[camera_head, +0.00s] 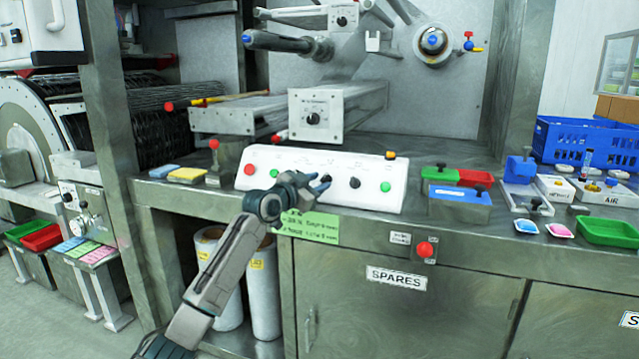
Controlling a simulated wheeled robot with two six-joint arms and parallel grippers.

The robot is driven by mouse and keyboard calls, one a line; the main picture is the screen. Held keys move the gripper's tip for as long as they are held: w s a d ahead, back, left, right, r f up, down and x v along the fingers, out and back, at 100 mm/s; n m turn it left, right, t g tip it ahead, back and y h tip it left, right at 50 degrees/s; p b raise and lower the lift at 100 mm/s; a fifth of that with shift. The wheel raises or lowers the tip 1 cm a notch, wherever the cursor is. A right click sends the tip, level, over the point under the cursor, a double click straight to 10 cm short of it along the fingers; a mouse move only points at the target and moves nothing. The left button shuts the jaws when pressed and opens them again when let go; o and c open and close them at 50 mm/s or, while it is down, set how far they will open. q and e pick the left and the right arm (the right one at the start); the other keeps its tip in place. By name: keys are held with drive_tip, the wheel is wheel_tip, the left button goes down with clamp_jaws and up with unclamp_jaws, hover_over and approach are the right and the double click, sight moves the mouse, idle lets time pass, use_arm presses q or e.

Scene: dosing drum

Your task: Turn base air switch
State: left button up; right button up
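A white sloped control panel (300,158) stands on the steel bench. It carries a red button (250,169), a green button (386,187) and black knobs, among them a right black knob (354,182) and a middle black knob (327,180). Their labels are too small to read, so I cannot tell which is the base air switch. My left gripper (320,183) is in front of the panel, its fingertips parted at the middle knob. I cannot tell whether they touch it. The gripper hides part of the panel's lower edge. My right gripper is out of view.
A green label (310,227) is below the panel on the bench front, with a red button (425,249) to its right. A dial box (315,115) is above.

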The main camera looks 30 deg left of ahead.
use_arm(q)
drive_tip(key=shift+w+d, duration=0.1)
drive_tip(key=shift+w, duration=0.45)
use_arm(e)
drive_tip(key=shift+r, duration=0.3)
use_arm(q)
clamp_jaws()
